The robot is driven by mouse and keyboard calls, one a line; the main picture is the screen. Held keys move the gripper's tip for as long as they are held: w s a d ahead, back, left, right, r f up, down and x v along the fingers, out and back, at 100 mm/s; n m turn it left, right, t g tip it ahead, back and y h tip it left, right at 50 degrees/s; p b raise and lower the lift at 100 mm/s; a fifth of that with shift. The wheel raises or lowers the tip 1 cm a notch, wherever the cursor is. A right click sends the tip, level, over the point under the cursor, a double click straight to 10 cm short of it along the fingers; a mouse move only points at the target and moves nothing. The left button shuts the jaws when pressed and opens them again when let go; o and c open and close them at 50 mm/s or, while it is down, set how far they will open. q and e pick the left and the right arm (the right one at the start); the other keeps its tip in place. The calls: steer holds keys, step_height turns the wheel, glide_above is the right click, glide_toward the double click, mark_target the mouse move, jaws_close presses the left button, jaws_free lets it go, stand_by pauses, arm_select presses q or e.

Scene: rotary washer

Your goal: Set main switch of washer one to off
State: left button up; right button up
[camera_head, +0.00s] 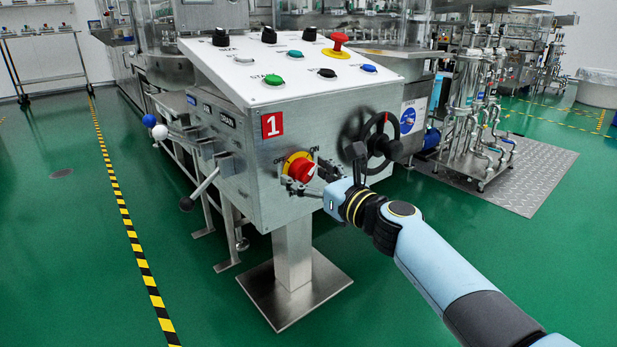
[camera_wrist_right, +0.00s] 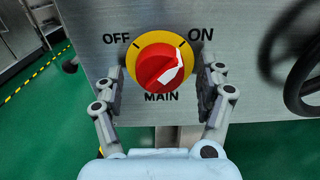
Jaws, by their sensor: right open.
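The red main switch knob (camera_head: 302,168) sits on a yellow plate on the front of the control box marked with a red 1. In the right wrist view the knob (camera_wrist_right: 158,66) has a white pointer mark on its right side, directed up toward the ON label; OFF is at upper left and MAIN below. My right gripper (camera_head: 303,180) is at the switch. In the right wrist view its fingers (camera_wrist_right: 162,78) are open, one on each side of the knob, with visible gaps to it. My left gripper is not in view.
A black handwheel (camera_head: 376,143) is on the box just right of the switch. The sloped top panel (camera_head: 300,75) carries several buttons and a red emergency knob (camera_head: 338,40). A lever with a black ball (camera_head: 187,203) juts out at left. Green floor is clear in front.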

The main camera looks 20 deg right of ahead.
steer(key=c, duration=1.2)
